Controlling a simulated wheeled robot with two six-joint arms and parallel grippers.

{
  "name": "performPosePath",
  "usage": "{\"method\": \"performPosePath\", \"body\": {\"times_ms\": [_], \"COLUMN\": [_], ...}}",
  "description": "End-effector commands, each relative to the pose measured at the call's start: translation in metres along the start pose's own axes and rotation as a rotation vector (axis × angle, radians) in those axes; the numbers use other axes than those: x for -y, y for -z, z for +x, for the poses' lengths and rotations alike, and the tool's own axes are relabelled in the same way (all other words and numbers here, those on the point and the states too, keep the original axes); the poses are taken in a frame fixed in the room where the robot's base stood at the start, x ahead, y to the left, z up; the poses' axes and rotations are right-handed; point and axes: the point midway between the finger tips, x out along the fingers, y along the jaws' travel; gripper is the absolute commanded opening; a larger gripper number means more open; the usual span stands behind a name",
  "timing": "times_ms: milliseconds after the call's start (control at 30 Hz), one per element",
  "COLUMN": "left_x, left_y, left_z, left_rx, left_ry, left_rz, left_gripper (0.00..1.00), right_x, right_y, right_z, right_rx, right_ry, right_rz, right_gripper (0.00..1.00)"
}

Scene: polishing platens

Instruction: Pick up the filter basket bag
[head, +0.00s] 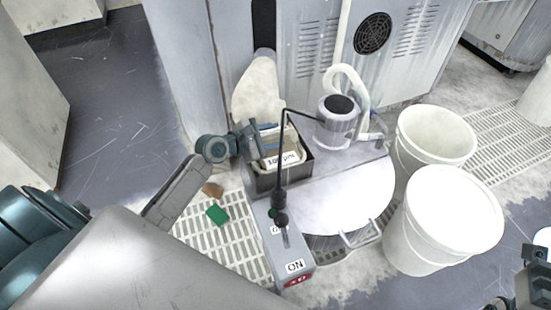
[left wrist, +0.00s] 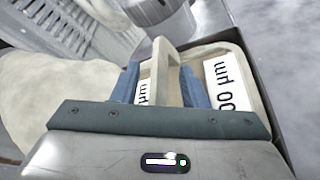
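The filter basket bag is a cream basket (head: 292,149) with a "100 µm" label, sitting in a dark open-topped box (head: 268,182) beside the round white lid. In the left wrist view its cream rim (left wrist: 238,58) and upright handle (left wrist: 160,57) show. My left gripper (head: 266,139) is over the box. Its blue fingers (left wrist: 162,88) are open on either side of the handle, with a gap at the left finger; contact at the right finger is unclear. The basket's lower part is hidden. Part of my right gripper (head: 533,275) shows at the lower right edge; its fingers are unclear.
A round white lid (head: 345,195) and a pump-like canister (head: 337,118) with a hose stand right of the box. A switch box (head: 287,255) with a thin black stalk is in front. White buckets (head: 440,215) stand right. A pale rounded object (head: 258,88) is behind.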

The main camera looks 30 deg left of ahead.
Motion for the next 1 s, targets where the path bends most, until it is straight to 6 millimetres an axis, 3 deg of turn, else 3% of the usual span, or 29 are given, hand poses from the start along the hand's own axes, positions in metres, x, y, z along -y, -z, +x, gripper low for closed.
{"method": "performPosePath", "body": {"times_ms": [100,333,533,1000], "left_x": [0.0003,-0.0002,-0.0002,-0.0024], "left_y": [0.0,-0.0007,-0.0006,-0.0036], "left_z": [0.0092,0.0096,0.0095,0.0083], "left_rx": [0.0,-0.001,-0.001,0.001], "left_ry": [0.001,0.001,0.001,0.0], "left_rz": [0.0,0.001,0.0,0.001], "left_gripper": [0.4,0.4,0.0,0.0], "right_x": [-0.0002,-0.0004,-0.0003,-0.0003], "right_y": [0.0002,0.0006,0.0006,0.0007], "right_z": [-0.0012,0.0002,0.0001,0.002], "right_rx": [-0.009,-0.009,-0.008,-0.007], "right_ry": [-0.005,-0.005,-0.005,-0.002], "right_rz": [-0.001,-0.001,0.0,0.0], "right_gripper": [0.36,0.36,0.36,0.36]}}
